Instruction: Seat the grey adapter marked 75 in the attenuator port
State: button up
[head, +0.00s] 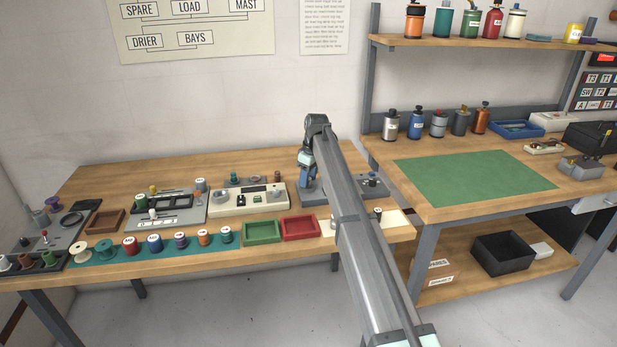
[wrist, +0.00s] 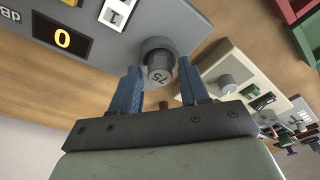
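The grey adapter marked 75 (wrist: 160,76) shows end-on in the wrist view, at a dark round collar (wrist: 156,45) on a grey panel (wrist: 110,45). Whether it sits fully in that collar cannot be told. My gripper (wrist: 158,66) has its two blue fingers apart, one on each side of the adapter, with a small gap visible at both sides. In the head view my gripper (head: 305,178) points down over the grey unit at the right of the left bench; my arm hides part of that unit, and the adapter cannot be made out there.
The panel has a display reading 0 (wrist: 62,39). A cream unit with knobs (head: 250,199) stands left of my gripper. Green (head: 262,232) and red (head: 301,228) trays lie in front. Several marked cylinders stand on a teal strip (head: 75,257). The green mat (head: 475,180) is clear.

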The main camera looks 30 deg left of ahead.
aim_at(313, 187)
jog(key=shift+o, duration=0.6)
notch_tip(313, 187, up, 12)
jog(key=d, duration=0.1)
jog(key=shift+d, duration=0.4)
jog(key=shift+r, duration=0.1)
